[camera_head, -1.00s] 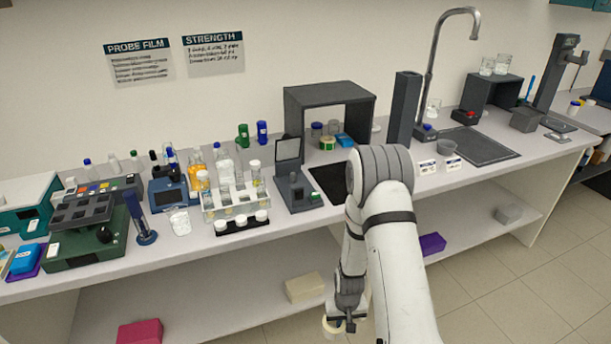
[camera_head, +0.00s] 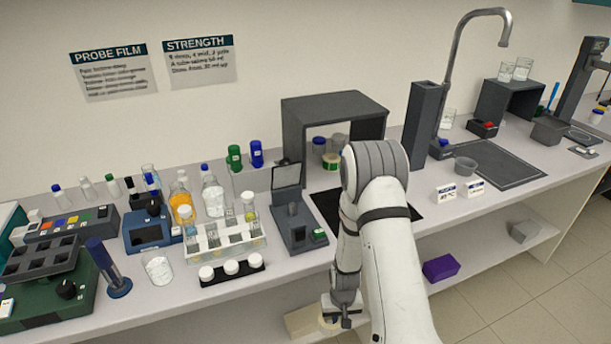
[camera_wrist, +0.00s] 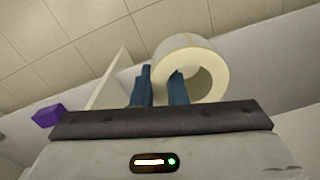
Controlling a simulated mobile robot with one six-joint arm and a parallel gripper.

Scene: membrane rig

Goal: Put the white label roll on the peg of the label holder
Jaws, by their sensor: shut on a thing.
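The white label roll (camera_wrist: 182,48) shows large in the wrist view, with its open core facing the camera. My gripper (camera_wrist: 160,85) is shut on its wall, one blue finger inside the core and the other outside. In the head view my gripper (camera_head: 338,312) hangs low in front of the bench, below the worktop, and the roll (camera_head: 327,323) is partly hidden by it. A dark blue upright post on a round base (camera_head: 108,267) stands at the left of the bench; I cannot tell if it is the label holder's peg.
A rack of tubes (camera_head: 222,243), a grey device with a raised lid (camera_head: 296,222) and a dark open box (camera_head: 333,107) crowd the worktop. A cream box (camera_head: 301,321) and a purple box (camera_head: 441,267) lie on the lower shelf. The bench edge is above my gripper.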

